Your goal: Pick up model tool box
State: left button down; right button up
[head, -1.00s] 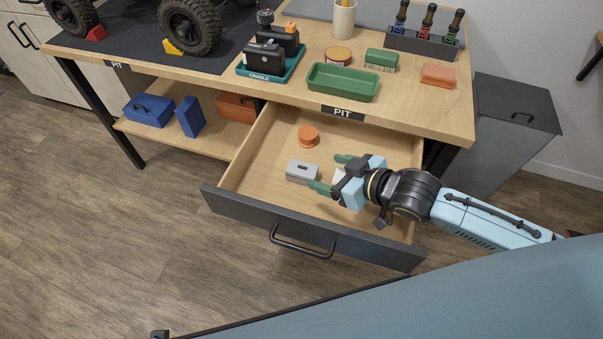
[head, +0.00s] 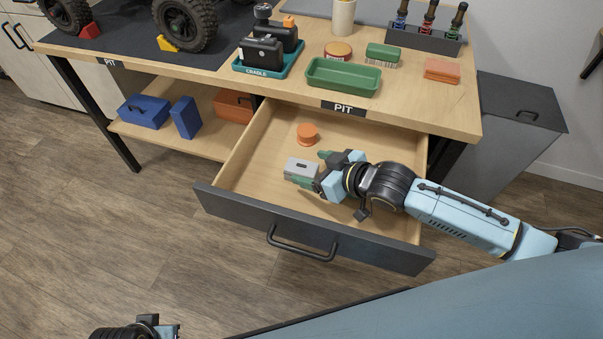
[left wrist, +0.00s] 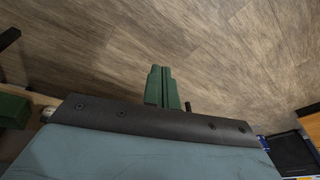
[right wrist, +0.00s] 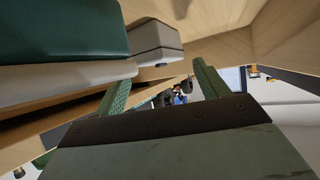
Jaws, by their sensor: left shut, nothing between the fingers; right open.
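A small grey box (head: 300,168) with a dark slot or handle on top, which looks like the model tool box, lies in the open drawer (head: 262,152). My right gripper (head: 312,168) is open and low in the drawer, its green fingers pointing left at the box. One finger shows along the box's near side, the other beyond its far right corner. In the right wrist view the box (right wrist: 155,40) shows beyond the left finger; I cannot tell whether the fingers touch it. My left gripper (left wrist: 163,88) is shut and empty over the floor.
An orange round knob-like piece (head: 308,133) lies behind the box. A green-and-white object (right wrist: 65,35) looms close in the right wrist view. The drawer front (head: 310,232) and tabletop edge (head: 400,122) bound the space. A blue tool box (head: 145,110) is on the shelf.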

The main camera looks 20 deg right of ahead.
jog(key=shift+x, duration=0.9)
pick_arm(q)
jog(key=shift+d+r, duration=0.2)
jog(key=shift+r, duration=0.35)
jog(key=shift+d+r, duration=0.2)
jog(key=shift+r, duration=0.3)
pick_arm(e)
jog(key=c, duration=1.1)
